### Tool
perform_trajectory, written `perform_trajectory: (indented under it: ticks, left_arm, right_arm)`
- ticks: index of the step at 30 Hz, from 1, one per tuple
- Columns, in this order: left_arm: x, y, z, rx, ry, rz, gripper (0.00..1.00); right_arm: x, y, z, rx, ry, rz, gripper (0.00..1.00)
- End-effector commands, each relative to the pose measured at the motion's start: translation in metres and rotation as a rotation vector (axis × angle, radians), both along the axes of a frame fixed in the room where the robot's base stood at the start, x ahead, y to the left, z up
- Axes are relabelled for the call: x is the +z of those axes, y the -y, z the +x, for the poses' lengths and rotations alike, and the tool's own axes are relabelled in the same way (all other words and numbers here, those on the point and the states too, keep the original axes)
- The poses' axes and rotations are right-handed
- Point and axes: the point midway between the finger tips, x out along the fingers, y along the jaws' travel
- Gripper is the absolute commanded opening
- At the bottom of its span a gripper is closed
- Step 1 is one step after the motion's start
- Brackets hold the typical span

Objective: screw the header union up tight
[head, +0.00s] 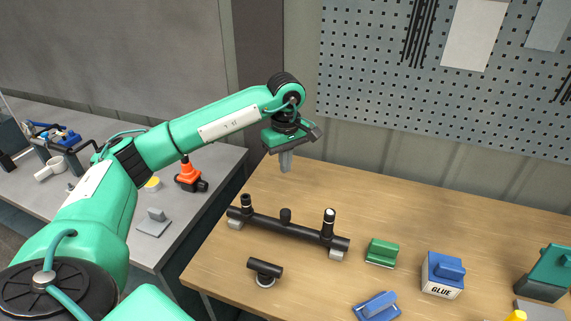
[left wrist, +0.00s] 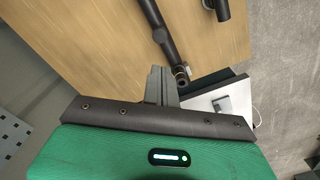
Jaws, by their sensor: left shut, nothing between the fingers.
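The header (head: 283,229) is a black pipe lying on grey supports on the wooden table, with three upright stubs. I cannot tell which fitting is the union. My left gripper (head: 286,166) is shut and empty, pointing down above and behind the header, apart from it. In the left wrist view its shut fingers (left wrist: 160,82) show below the header pipe (left wrist: 166,42). My right gripper is not in view.
A black tee pipe (head: 265,270) lies in front of the header. A green block (head: 381,252), a blue GLUE box (head: 443,275) and a blue item (head: 377,306) stand to the right. A grey side table (head: 220,165) holds an orange-and-black valve (head: 189,177). A pegboard (head: 440,90) is behind.

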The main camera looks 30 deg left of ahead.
Motion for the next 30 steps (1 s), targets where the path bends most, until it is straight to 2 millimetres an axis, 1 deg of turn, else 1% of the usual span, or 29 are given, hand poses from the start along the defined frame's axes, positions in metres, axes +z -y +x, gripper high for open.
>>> perform_trajectory:
  ticks: [4,6,8,12,15,18,23,30]
  left_arm:
    - [-0.006,0.001,0.002,0.001,-0.003,-0.003,0.0]
    - [-0.014,0.001,0.004,0.003,-0.004,-0.005,0.0]
    - [-0.023,0.002,0.005,0.003,-0.004,-0.006,0.0]
    - [-0.048,0.002,0.005,0.005,-0.004,-0.006,0.0]
    - [-0.066,0.001,0.004,0.004,-0.002,-0.005,0.0]
    - [-0.079,0.001,0.002,0.004,-0.001,-0.003,0.0]
    - [-0.092,0.0,0.0,0.002,0.001,0.001,0.0]
    - [-0.11,0.0,-0.001,0.003,0.001,0.001,0.0]
  right_arm:
    - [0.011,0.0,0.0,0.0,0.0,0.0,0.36]
    - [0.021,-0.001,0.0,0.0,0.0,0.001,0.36]
    - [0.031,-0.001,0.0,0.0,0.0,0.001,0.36]
    - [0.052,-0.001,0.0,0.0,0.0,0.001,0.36]
    - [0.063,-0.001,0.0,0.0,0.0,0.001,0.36]
    - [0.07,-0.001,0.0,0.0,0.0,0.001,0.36]
    - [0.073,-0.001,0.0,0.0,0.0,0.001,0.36]
    - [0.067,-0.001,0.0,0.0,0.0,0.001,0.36]
